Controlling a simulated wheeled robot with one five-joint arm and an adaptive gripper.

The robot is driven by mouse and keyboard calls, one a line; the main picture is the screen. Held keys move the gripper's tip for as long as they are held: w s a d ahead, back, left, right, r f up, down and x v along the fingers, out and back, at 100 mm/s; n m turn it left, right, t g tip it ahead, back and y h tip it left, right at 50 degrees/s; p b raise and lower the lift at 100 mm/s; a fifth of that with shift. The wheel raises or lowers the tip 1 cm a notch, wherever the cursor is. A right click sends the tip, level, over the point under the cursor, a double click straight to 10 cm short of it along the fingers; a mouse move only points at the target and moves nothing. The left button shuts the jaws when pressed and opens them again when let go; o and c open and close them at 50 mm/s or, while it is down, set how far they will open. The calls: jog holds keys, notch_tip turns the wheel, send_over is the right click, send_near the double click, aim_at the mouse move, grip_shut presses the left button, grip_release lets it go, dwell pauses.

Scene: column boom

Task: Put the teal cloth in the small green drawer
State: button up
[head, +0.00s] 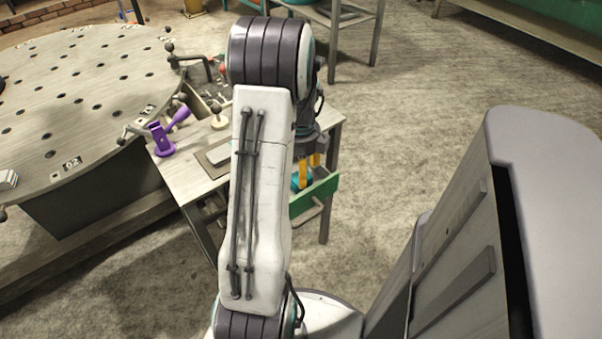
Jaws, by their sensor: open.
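My gripper (309,167) has orange-yellow fingers, which stand apart and point down over the drawer, just right of my white arm link. The small green drawer (320,194) is pulled out from the side of the workbench, its front facing me. A patch of teal cloth (296,183) shows behind the drawer front, beneath the fingertips. It appears to lie inside the drawer. My arm hides the left part of the drawer and some of the cloth. I cannot tell whether the fingers touch the cloth.
The workbench (199,178) holds a purple tool (162,138) and a grey plate. A large round table (70,90) with holes stands at the left. Another bench (350,40) stands at the back. The floor right of the drawer is clear.

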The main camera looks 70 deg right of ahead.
notch_tip(320, 180, up, 9)
jog(key=p, duration=0.2)
jog(key=shift+p, duration=0.35)
jog(key=shift+r, duration=0.1)
jog(key=w+a+r+n+t, duration=0.1)
jog(key=w+a+r+n, duration=0.2)
jog(key=w+a+n, duration=0.65)
jog(key=w+a+r+n, duration=0.4)
jog(key=w+a+n, duration=0.3)
jog(key=a+n, duration=0.4)
jog(key=s+a+n, duration=0.2)
jog(key=a+n, duration=0.7)
jog(key=n, duration=0.2)
jog(key=s+a+n+t, duration=0.1)
jog(key=s+a+n, duration=0.1)
jog(key=a+n, duration=0.7)
jog(key=shift+a+r+n, duration=0.15)
jog(key=shift+a+n, duration=0.2)
jog(key=shift+n, duration=1.3)
